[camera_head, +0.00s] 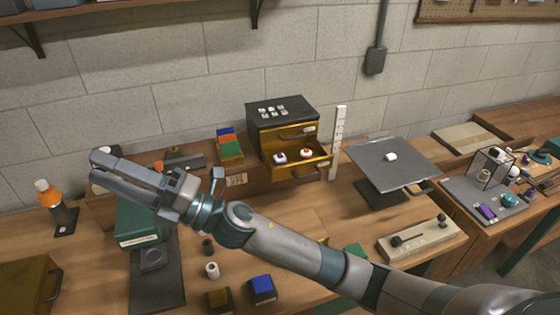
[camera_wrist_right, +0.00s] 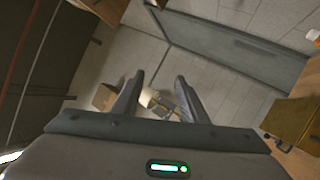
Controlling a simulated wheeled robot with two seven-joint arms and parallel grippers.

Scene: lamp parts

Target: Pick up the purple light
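A small white piece with a purple part (camera_head: 280,157), which looks like the purple light, sits in an open yellow drawer (camera_head: 297,168) of a dark cabinet. Beside it in the drawer is a similar white piece with an orange part (camera_head: 306,152). My right arm crosses from the lower right. Its gripper (camera_head: 99,160) is at the left of the head view, far left of the drawer and apart from it. In the right wrist view my right gripper (camera_wrist_right: 157,88) has its fingers spread, with nothing held between them. My left gripper is not in view.
White pieces (camera_head: 273,111) lie on the cabinet top. A white ruler (camera_head: 338,140) stands just right of the drawer. A grey tilted plate (camera_head: 388,160) is further right. An orange-and-white bottle (camera_head: 48,193) stands far left. A blue block (camera_head: 262,288) lies in front of my arm.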

